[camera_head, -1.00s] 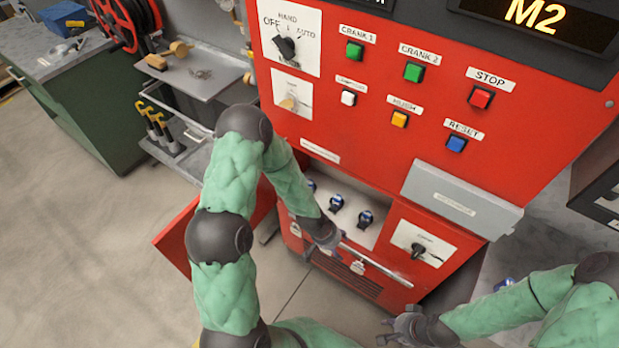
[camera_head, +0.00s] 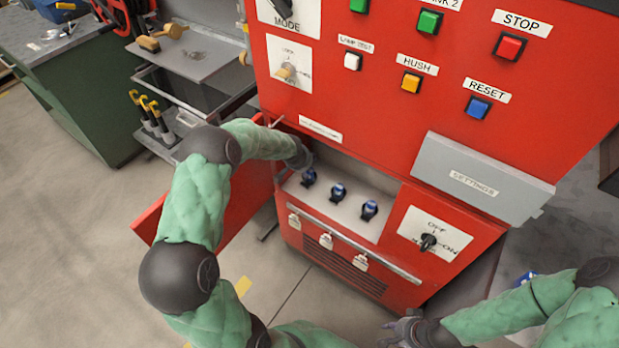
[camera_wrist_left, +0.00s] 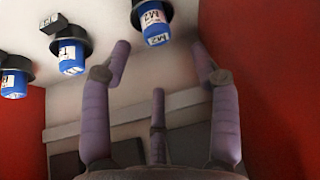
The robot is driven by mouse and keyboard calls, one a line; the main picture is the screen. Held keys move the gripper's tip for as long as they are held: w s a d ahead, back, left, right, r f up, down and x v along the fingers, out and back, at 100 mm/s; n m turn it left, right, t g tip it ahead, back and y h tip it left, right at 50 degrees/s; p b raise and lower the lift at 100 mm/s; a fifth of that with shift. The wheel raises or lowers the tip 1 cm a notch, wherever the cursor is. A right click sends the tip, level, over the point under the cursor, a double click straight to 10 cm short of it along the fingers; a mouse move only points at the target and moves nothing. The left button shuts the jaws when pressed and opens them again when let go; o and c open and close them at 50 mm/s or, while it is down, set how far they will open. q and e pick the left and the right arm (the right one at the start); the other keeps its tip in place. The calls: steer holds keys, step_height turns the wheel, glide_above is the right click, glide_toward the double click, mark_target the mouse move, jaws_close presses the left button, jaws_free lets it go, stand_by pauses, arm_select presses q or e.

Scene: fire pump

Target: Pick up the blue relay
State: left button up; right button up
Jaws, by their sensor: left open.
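Three blue relays sit in a row on the pale panel of the red cabinet's open recess: the left one (camera_head: 309,177), the middle one (camera_head: 338,192) and the right one (camera_head: 370,209). In the left wrist view they have black bases and white labels: the nearest (camera_wrist_left: 155,24) is at the top, with another (camera_wrist_left: 71,57) and a third (camera_wrist_left: 14,83) further left. My left gripper (camera_head: 304,164) is at the left relay in the head view. Its fingers (camera_wrist_left: 160,57) are open and empty just short of the nearest relay. My right gripper (camera_head: 388,332) looks open and empty, low in front of the cabinet.
The cabinet door (camera_head: 235,205) stands open at left, beside my left arm. A grey settings flap (camera_head: 478,183) juts out right of the recess. Another blue part (camera_head: 525,278) lies on a surface by my right arm. A tool cart (camera_head: 190,75) stands at left.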

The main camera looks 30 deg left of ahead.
mark_target(309, 171)
arm_select(q)
steer(key=shift+w+f, duration=0.3)
steer(key=shift+f, duration=0.25)
steer(key=x, duration=0.1)
steer(key=b+x, duration=0.2)
steer(key=x, duration=0.1)
steer(key=shift+s+f, duration=0.2)
steer(key=shift+f, duration=0.05)
steer(key=shift+w+f+b, duration=0.25)
steer(key=shift+f+b, duration=0.15)
steer(key=shift+r, duration=0.1)
steer(key=shift+c, duration=0.2)
steer(key=c, duration=1.1)
